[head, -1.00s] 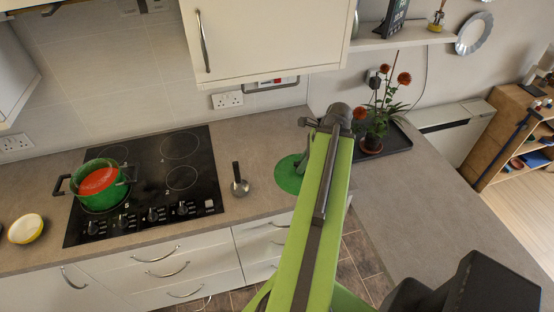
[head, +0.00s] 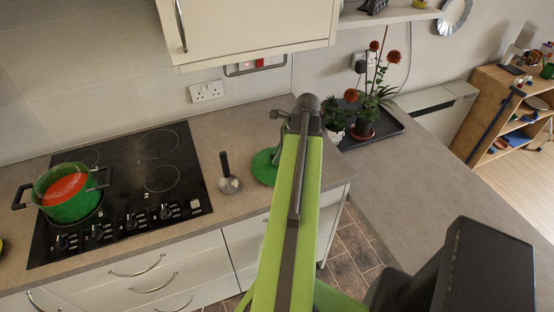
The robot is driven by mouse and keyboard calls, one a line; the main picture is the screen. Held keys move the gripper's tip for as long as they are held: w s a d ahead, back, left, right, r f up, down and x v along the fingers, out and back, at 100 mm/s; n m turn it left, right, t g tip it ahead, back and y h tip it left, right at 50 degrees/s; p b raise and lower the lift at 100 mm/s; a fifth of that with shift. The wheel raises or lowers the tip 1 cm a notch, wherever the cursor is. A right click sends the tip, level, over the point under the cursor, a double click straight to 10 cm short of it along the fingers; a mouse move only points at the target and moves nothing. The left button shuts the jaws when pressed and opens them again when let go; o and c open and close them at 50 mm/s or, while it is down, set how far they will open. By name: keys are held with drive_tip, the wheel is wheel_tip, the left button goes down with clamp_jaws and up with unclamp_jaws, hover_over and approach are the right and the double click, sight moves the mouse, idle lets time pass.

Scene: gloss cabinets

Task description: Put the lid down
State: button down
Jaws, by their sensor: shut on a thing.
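The green round lid (head: 264,168) shows at the left of my arm's end, over the worktop near the back corner. My arm hides its right part. My gripper (head: 277,130) is shut on the lid, with its fingers mostly hidden behind the wrist. I cannot tell whether the lid touches the worktop or hangs just above it. A green pot (head: 68,207) with red contents and dark handles stands uncovered on the left of the black hob.
A ladle-like utensil (head: 229,177) with a dark handle is close left of the lid. Potted plants (head: 362,128) and a dark tray (head: 390,134) are to the right. The hob (head: 130,195) fills the left worktop; the right worktop (head: 400,190) is largely clear.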

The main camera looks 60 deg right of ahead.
drive_tip(key=shift+w+a, duration=0.1)
drive_tip(key=shift+w, duration=0.05)
drive_tip(key=c, duration=1.8)
unclamp_jaws()
drive_tip(key=shift+f, duration=0.1)
drive_tip(key=o, duration=0.5)
drive_tip(key=p+v, duration=1.1)
drive_tip(key=v, duration=0.1)
drive_tip(key=shift+r, duration=0.25)
drive_tip(key=shift+w, duration=0.1)
